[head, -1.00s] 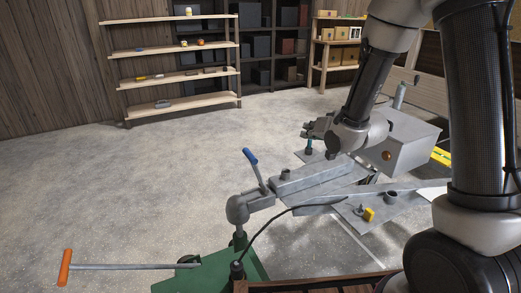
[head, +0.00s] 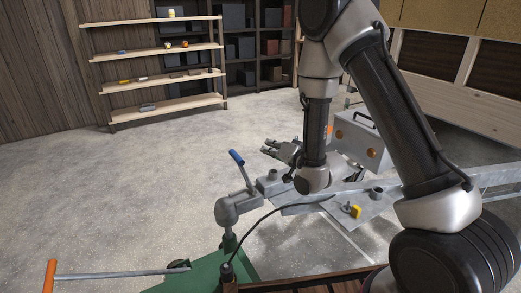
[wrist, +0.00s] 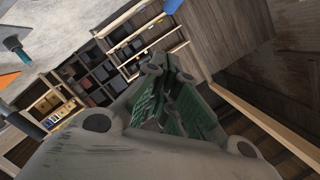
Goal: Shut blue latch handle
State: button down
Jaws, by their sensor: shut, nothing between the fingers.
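The blue latch handle (head: 237,158) is a lever with a blue grip. It stands up, leaning left, from the grey coupler head (head: 232,208) in the head view. A blue tip at the top edge of the wrist view (wrist: 173,5) looks like the same grip. My gripper (head: 268,147) is to the right of the blue grip at about its height in the picture, apart from it, fingers pointing left. In the wrist view my gripper (wrist: 160,70) is shut and empty, its green pads close together.
A grey metal box (head: 358,140) and the trailer's drawbar (head: 300,203) lie behind and below my arm. A yellow part (head: 356,211) sits on the plate. A green stand (head: 205,272) and an orange-handled bar (head: 115,274) are at front left. The floor left of the handle is clear.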

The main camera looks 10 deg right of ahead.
jog(key=w+a+f, duration=0.4)
jog(key=w+a, duration=0.2)
jog(key=a, duration=0.1)
jog(key=shift+a, duration=0.2)
jog(key=shift+s+a, duration=0.1)
jog(key=shift+a, duration=0.05)
jog(key=shift+s+a, duration=0.2)
jog(key=shift+a, duration=0.3)
jog(key=s+a+f+n+h, duration=0.1)
jog(key=s+a+f+n, duration=0.2)
jog(key=a+f, duration=0.3)
jog(key=s+a+f+n+h, duration=0.2)
jog(key=s+a+f+n, duration=0.1)
jog(key=a+f+n, duration=0.2)
jog(key=a+f, duration=0.2)
jog(key=a, duration=0.1)
jog(key=shift+a+f+n+t, duration=0.25)
jog(key=shift+n+t, duration=0.05)
jog(key=shift+n, duration=0.1)
jog(key=shift+s+f, duration=0.15)
jog(key=shift+s, duration=0.05)
